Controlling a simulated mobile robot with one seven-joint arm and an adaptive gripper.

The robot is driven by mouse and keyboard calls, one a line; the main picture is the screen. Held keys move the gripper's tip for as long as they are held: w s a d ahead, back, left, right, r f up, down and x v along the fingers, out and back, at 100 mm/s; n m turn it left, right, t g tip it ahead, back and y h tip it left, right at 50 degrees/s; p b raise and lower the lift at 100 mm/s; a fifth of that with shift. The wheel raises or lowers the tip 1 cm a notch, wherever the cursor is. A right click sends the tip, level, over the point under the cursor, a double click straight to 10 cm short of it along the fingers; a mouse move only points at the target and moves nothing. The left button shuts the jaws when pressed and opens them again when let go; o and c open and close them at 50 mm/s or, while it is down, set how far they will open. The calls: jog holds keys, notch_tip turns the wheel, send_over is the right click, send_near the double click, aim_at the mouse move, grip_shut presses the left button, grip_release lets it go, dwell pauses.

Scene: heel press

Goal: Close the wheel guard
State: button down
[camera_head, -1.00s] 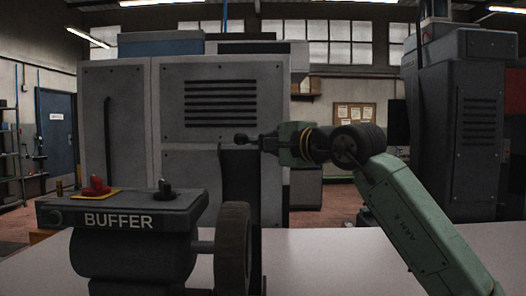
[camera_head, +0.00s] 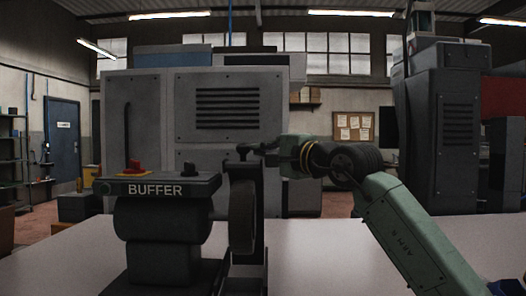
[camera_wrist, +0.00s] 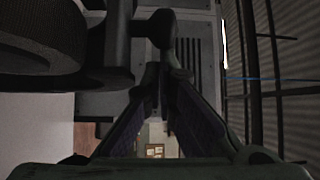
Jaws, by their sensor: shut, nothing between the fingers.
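The buffer (camera_head: 165,215) stands on the pale bench, left of centre in the head view. Its dark wheel (camera_head: 242,217) is on its right side and fills the upper left of the wrist view (camera_wrist: 40,40). The dark wheel guard (camera_head: 244,170) rises above and behind the wheel; its exact angle is hard to tell. A round knob (camera_head: 243,148) sits at its top and shows ahead of my fingers in the wrist view (camera_wrist: 161,28). My gripper (camera_head: 261,148) is shut and empty, just right of the knob. Whether it touches the knob is unclear.
A large grey cabinet (camera_head: 228,130) stands behind the bench. The bench top (camera_head: 330,250) is clear to the right, beneath my arm.

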jog(key=shift+s+f+b, duration=0.7)
jog(key=shift+s+b, duration=0.05)
jog(key=shift+s, duration=0.05)
jog(key=shift+r, duration=0.1)
